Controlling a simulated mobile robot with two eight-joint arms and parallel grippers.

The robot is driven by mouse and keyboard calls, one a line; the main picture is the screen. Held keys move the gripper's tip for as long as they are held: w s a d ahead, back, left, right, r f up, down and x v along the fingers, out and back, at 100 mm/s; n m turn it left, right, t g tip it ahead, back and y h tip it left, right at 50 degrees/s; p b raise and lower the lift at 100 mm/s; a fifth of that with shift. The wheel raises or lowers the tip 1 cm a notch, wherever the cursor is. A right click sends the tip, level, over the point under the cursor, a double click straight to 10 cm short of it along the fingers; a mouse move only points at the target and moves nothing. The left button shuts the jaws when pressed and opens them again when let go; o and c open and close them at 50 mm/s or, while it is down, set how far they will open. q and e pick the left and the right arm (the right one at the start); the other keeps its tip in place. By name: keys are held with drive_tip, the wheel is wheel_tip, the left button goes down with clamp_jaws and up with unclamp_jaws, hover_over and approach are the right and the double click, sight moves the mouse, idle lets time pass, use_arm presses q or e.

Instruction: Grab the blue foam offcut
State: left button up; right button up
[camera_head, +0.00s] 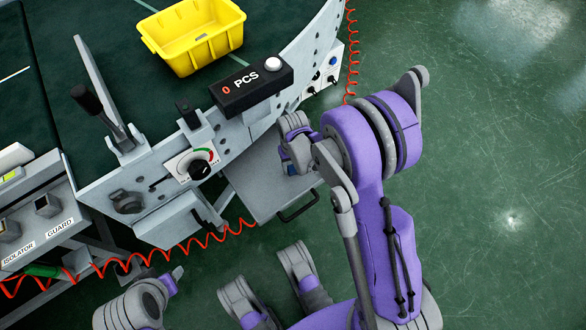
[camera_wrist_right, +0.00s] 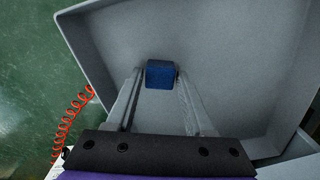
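The blue foam offcut (camera_wrist_right: 160,74) is a small dark blue block in the grey tray, seen in the right wrist view. The fingers of my right gripper (camera_wrist_right: 160,84) reach down on either side of it, with the block between their tips. I cannot tell whether both fingers press on it or a thin gap remains. In the head view my right gripper (camera_head: 290,162) is over the grey tray (camera_head: 262,200), largely hidden by its own wrist; the offcut cannot be made out there. My left gripper (camera_head: 176,274) shows only partly at the lower left, away from the tray.
The tray's walls (camera_wrist_right: 85,50) rise around my right gripper. In the head view the conveyor side panel, with a PCS counter box (camera_head: 250,88) and a dial (camera_head: 197,168), stands beside it. A yellow bin (camera_head: 192,38) sits on the belt. A red coiled cable (camera_head: 200,243) runs below.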

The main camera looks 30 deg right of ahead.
clamp_jaws()
